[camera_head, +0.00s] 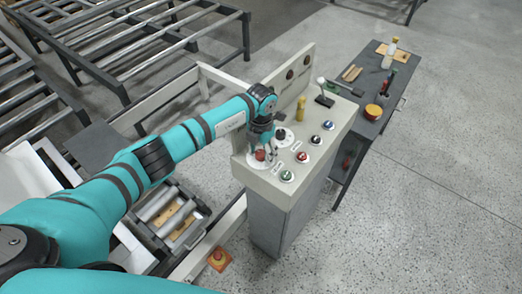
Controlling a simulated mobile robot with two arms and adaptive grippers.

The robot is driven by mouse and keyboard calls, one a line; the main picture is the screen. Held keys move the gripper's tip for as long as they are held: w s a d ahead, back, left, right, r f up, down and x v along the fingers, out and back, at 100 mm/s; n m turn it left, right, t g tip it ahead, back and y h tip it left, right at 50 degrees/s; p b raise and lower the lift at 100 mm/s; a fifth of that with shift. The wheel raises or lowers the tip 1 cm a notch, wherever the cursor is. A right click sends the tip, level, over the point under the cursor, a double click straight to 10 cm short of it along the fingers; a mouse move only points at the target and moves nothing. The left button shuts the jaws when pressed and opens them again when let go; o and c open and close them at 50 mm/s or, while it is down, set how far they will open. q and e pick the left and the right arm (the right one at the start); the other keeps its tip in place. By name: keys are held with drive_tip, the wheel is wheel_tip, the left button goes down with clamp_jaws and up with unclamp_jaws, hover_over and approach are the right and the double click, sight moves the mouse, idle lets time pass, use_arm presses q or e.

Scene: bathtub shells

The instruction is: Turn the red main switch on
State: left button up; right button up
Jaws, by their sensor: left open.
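The red main switch (260,155) is a red knob on a round pale plate at the left front of the control panel (318,150). My left gripper (262,150) is right over this knob with its fingers pointing down, one on each side as far as I can see. It is open. Whether the fingers touch the knob is too small to tell. The switch's exact setting cannot be read. My right gripper is not in view.
The panel also has red (302,156), green (287,176) and blue (328,125) buttons, a black lever (325,97) and a yellow knob (301,108). A dark side table (352,160) with tools stands at right. Roller frames lie at left. The floor at right is clear.

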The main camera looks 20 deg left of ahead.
use_arm(q)
drive_tip(key=c, duration=1.1)
drive_tip(key=shift+f+m+b, duration=0.15)
drive_tip(key=shift+m+b, duration=0.35)
drive_tip(key=shift+b, duration=0.3)
drive_tip(key=shift+c, duration=0.2)
drive_tip(key=m+b, duration=1.2)
drive_tip(key=b, duration=0.2)
drive_tip(key=shift+f+b, duration=0.1)
drive_tip(key=shift+b, duration=0.2)
drive_tip(key=m+b, duration=0.2)
drive_tip(key=m, duration=0.1)
drive_tip(key=shift+r+m+b, duration=0.25)
drive_tip(key=shift+m+b, duration=0.5)
drive_tip(key=shift+m, duration=0.15)
drive_tip(key=o, duration=1.1)
